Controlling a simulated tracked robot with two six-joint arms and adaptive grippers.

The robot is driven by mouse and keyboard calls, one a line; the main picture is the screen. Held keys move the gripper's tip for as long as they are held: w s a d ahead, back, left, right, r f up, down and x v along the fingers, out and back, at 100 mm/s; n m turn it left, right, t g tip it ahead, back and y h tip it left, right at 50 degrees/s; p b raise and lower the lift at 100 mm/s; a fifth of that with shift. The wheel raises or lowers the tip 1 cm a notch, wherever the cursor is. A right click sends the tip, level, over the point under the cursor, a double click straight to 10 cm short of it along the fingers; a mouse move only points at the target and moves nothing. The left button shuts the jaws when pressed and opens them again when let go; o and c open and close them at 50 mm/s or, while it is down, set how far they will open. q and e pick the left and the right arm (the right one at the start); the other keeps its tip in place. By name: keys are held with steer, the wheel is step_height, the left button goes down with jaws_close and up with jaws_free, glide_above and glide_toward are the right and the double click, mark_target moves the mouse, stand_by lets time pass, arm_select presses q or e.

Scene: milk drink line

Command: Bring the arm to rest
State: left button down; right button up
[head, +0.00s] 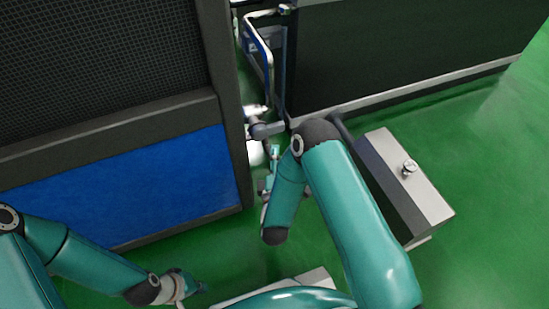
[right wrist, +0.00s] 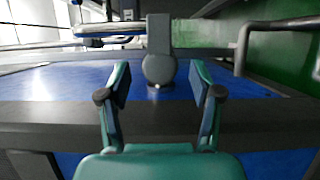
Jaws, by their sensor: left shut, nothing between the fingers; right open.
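My left gripper (head: 194,287) is low at the left in the head view, above the green floor in front of the blue panel. Its fingers are shut and empty. My right arm bends in front of the gap between the machines in the head view; its gripper there is partly hidden by the arm. In the right wrist view my right gripper (right wrist: 160,84) is open, with its two fingers apart. A grey post with a rounded end (right wrist: 158,68) shows between and beyond the fingers. I cannot tell how far it is from them.
A dark machine with a blue panel (head: 150,190) stands at the left. A grey box with a knob (head: 425,190) stands at the right, close to my right arm. A metal rail frame (head: 262,55) is in the gap behind. Green floor (head: 490,220) is clear at far right.

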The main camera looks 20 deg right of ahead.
stand_by(0.3)
steer(key=d+r+m+g, duration=0.1)
steer(key=d+r, duration=0.1)
steer(key=d, duration=0.4)
steer(key=s+a+f+m+g+y, duration=0.3)
steer(key=s+f+m+g+y, duration=0.15)
steer(key=f, duration=0.35)
steer(key=s+a+f+m+g+y, duration=0.3)
steer(key=s+a+m+g, duration=0.2)
steer(key=s, duration=0.5)
steer(key=s+a+f+m+g+y, duration=0.35)
steer(key=s+m+g, duration=0.25)
steer(key=s, duration=0.5)
step_height(320, 180, up, 38)
steer(key=p, duration=3.8)
steer(key=shift+w+a+r+h, duration=0.2)
steer(key=shift+a+h, duration=0.05)
steer(key=shift+h, duration=0.15)
